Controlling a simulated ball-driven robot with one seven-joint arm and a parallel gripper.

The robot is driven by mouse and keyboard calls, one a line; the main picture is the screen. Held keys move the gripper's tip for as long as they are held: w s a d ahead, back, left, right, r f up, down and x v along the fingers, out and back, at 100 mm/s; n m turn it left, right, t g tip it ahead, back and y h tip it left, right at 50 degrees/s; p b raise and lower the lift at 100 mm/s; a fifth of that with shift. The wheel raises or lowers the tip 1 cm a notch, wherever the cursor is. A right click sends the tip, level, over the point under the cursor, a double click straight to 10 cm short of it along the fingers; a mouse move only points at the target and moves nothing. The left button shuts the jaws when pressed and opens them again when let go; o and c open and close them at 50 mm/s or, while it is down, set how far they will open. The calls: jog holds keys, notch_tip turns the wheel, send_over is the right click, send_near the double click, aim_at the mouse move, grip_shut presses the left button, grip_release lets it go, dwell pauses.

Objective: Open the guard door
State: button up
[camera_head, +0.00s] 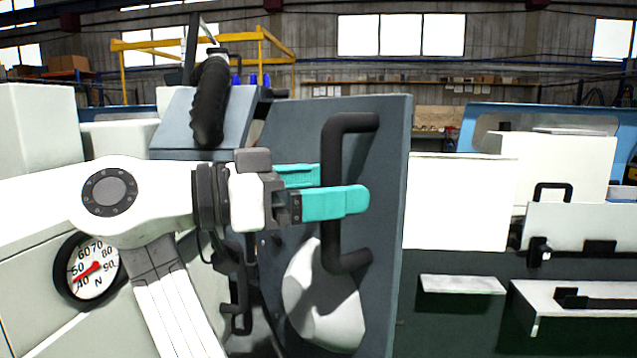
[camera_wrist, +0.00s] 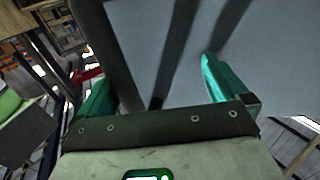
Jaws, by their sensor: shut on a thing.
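The guard door (camera_head: 388,190) is a dark grey upright panel in the middle of the head view, with a pale rounded opening low down. Its black C-shaped handle (camera_head: 333,150) stands out from the face. My gripper (camera_head: 322,190) comes in from the left, with its teal fingers on either side of the handle's upright bar at mid height. In the wrist view my gripper (camera_wrist: 160,90) shows the dark handle bar (camera_wrist: 103,45) between the fingers, close to the left one. The grey door face (camera_wrist: 235,45) lies behind. The exact contact on the bar is partly hidden.
A round dial gauge (camera_head: 93,270) is at the lower left. A black ribbed hose (camera_head: 211,100) hangs over a grey housing behind my arm. White machine covers (camera_head: 460,205) and a small shelf (camera_head: 462,285) stand right of the door.

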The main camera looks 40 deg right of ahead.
aim_at(391, 103)
jog(key=shift+w+d+n+t, duration=0.3)
jog(key=shift+w+d+n, duration=0.2)
jog(key=shift+w, duration=0.25)
jog(key=shift+s+a+r, duration=0.15)
jog(key=shift+s+r, duration=0.05)
jog(key=shift+r, duration=0.45)
jog(key=shift+m, duration=0.5)
jog(key=s+r, duration=0.4)
jog(key=r, duration=0.1)
jog(key=s+r+b, duration=0.1)
jog(key=s+r, duration=0.1)
jog(key=r, duration=0.1)
jog(key=shift+a, duration=0.4)
jog(key=c, duration=0.8)
jog(key=s+r, duration=0.1)
jog(key=s, duration=0.2)
jog(key=s+r, duration=0.1)
jog(key=s, duration=0.2)
jog(key=s+a+r, duration=0.1)
jog(key=s, duration=0.2)
jog(key=shift+s+r+b, duration=0.1)
jog(key=shift+r+b, duration=0.25)
jog(key=shift+b, duration=0.05)
